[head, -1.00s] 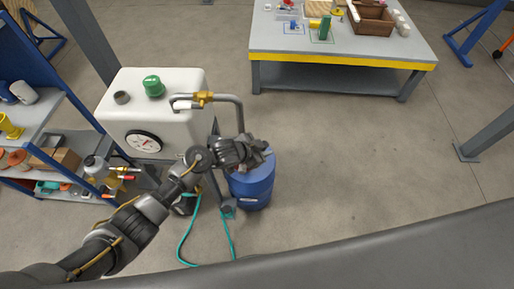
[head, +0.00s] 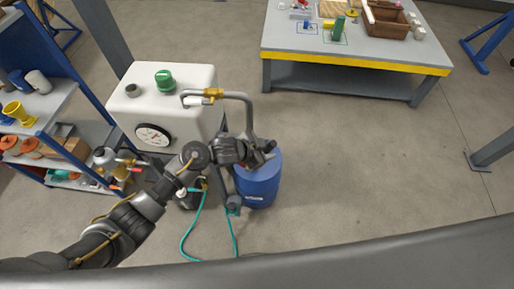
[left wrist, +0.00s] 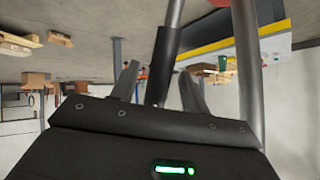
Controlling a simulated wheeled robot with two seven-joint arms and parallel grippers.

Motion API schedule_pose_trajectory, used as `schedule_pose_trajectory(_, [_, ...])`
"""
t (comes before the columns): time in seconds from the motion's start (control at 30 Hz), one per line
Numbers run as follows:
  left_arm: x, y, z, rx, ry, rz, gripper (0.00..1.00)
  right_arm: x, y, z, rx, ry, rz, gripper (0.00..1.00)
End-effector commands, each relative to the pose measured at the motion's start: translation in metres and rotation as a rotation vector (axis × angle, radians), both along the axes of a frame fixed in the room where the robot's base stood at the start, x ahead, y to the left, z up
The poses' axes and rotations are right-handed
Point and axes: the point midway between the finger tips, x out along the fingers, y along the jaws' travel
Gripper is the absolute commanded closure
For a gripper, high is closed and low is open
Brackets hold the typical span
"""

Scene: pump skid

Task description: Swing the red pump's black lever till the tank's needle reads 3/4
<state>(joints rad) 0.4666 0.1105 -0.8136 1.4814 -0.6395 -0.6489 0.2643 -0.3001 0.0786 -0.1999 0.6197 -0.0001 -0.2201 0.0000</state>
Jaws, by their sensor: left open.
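The white tank (head: 205,112) stands left of centre in the head view. Its round gauge (head: 153,135) has a white face and dark rim; the needle is too small to read surely. My left gripper (head: 266,149) is in front of the tank's right side, over a blue drum. In the left wrist view the left gripper (left wrist: 158,72) is open. The black lever (left wrist: 165,52), a dark sleeve on a grey rod, runs between its fingers; I cannot tell whether they touch it. The red pump is not identifiable, probably hidden behind my arm. My right gripper is out of view.
The blue drum (head: 259,183) stands beside the tank, and a grey pipe (head: 249,105) bends down near my gripper. A teal hose (head: 190,235) lies on the floor. A blue shelf rack (head: 60,120) is at left, a workbench (head: 350,78) at back.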

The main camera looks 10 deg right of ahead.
Motion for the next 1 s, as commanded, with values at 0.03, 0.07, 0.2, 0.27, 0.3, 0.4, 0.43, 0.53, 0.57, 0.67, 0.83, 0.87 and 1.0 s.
schedule_pose_trajectory(0.03, [-0.004,0.008,0.007,0.000,-0.003,-0.001,0.54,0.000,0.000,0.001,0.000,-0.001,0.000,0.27])
schedule_pose_trajectory(0.07, [-0.006,0.012,0.011,0.000,-0.003,0.000,0.54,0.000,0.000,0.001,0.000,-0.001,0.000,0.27])
schedule_pose_trajectory(0.2, [-0.017,0.030,0.029,0.000,-0.003,-0.001,0.54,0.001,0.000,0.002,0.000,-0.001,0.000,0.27])
schedule_pose_trajectory(0.27, [-0.020,0.037,0.035,0.001,-0.003,-0.001,0.54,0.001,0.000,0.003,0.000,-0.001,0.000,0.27])
schedule_pose_trajectory(0.3, [-0.022,0.040,0.038,0.000,-0.002,0.000,0.54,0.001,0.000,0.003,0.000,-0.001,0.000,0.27])
schedule_pose_trajectory(0.4, [-0.026,0.047,0.044,0.001,0.000,0.000,0.54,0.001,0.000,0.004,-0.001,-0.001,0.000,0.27])
schedule_pose_trajectory(0.43, [-0.027,0.048,0.045,0.000,-0.001,-0.001,0.54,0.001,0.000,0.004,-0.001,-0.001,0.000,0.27])
schedule_pose_trajectory(0.53, [-0.029,0.050,0.048,0.000,0.001,-0.001,0.54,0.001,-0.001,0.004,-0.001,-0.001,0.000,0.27])
schedule_pose_trajectory(0.57, [-0.029,0.051,0.048,0.000,0.001,-0.001,0.54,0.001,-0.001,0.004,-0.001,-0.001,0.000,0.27])
schedule_pose_trajectory(0.67, [-0.029,0.051,0.048,0.000,0.001,0.000,0.54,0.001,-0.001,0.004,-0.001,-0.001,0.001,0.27])
schedule_pose_trajectory(0.83, [-0.029,0.051,0.048,0.000,0.001,-0.001,0.54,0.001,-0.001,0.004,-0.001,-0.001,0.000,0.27])
schedule_pose_trajectory(0.87, [-0.029,0.051,0.048,0.000,0.001,-0.001,0.54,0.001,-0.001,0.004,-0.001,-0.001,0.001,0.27])
schedule_pose_trajectory(1.0, [-0.029,0.050,0.048,0.000,0.001,-0.001,0.54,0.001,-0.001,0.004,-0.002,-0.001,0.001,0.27])
